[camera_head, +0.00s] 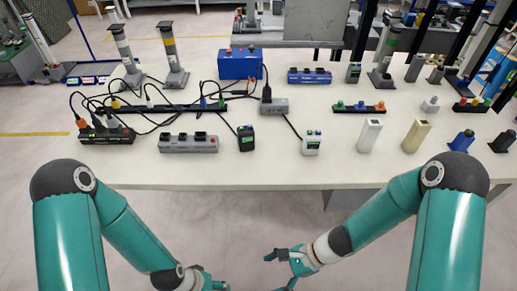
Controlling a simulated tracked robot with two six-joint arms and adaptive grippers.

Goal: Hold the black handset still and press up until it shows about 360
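A grey power strip (188,144) lies left of the black handset. A grey box (273,106) with a plug and cables is behind. Pale upright blocks (369,136) stand to the right. Loose black cables cross the left side. The front table edge (230,179) is clear.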

